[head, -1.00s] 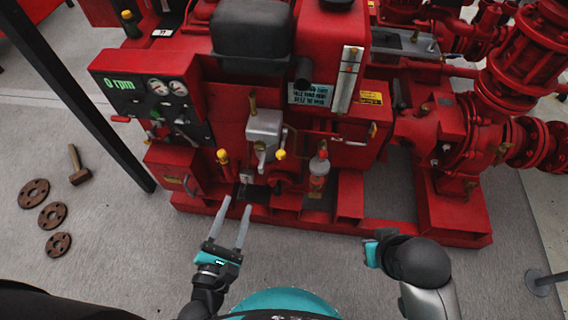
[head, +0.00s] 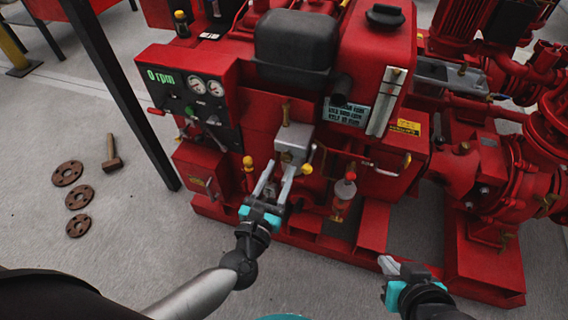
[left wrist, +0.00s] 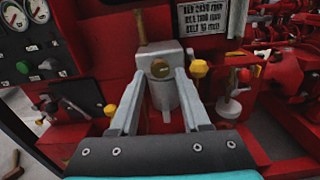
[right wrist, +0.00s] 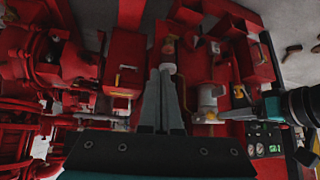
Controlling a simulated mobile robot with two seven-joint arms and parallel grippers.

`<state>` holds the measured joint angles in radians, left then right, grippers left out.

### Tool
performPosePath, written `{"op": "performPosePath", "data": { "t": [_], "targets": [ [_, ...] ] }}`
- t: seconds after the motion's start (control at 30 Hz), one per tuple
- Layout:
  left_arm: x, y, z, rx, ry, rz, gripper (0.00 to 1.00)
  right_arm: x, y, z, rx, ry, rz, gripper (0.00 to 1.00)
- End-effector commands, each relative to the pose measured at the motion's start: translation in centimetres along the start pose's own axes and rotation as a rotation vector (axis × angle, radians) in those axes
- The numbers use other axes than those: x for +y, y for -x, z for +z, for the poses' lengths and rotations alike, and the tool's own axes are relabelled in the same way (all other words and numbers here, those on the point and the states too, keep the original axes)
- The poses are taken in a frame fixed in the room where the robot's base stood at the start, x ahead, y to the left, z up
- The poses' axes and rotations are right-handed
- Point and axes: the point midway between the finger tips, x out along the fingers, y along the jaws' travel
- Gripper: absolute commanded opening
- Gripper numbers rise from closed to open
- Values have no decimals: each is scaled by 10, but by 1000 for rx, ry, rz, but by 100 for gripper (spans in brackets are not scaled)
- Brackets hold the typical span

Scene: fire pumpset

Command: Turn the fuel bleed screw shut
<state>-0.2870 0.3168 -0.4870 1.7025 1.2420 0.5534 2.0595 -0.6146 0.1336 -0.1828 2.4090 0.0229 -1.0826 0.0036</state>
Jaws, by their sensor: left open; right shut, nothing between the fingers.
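A grey metal filter block (head: 293,143) is mounted on the front of the red pumpset. In the left wrist view a round brass screw head (left wrist: 160,68), which looks like the fuel bleed screw, sits on its face. My left gripper (head: 279,172) is open in front of the block. In the left wrist view its fingers (left wrist: 162,78) stand on either side of the screw, with a gap on both sides; contact cannot be told. My right gripper (head: 387,266) is shut and empty in front of the pumpset base; its closed fingers show in the right wrist view (right wrist: 160,80).
Yellow-knobbed levers (head: 248,162) and (head: 307,169) flank the block closely. A gauge panel (head: 190,95) reading 0 rpm is at left. A red-capped bowl (head: 344,190) stands to the right. A hammer (head: 112,155) and rusty flanges (head: 68,173) lie on the floor.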

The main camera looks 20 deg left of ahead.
Motion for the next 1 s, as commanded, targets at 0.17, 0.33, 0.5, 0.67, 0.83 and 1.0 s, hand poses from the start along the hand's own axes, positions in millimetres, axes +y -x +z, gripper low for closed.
{"op": "performPosePath", "data": {
  "t": [0.17,0.33,0.5,0.67,0.83,1.0],
  "targets": [
    [0,-24,0,-1,0,2,47,-6,-6,-4,56,0,-16,0],
    [0,-32,0,0,0,0,47,-8,-7,-7,80,0,-23,0],
    [0,-33,0,1,0,0,47,-9,-7,-8,84,0,-23,0],
    [0,-33,0,0,0,0,40,-9,-7,-8,84,0,-23,0],
    [0,-33,0,0,0,0,21,-8,-7,-8,83,0,-23,0],
    [0,-33,0,0,0,0,2,-8,-7,-8,83,0,-23,0]
  ]
}}
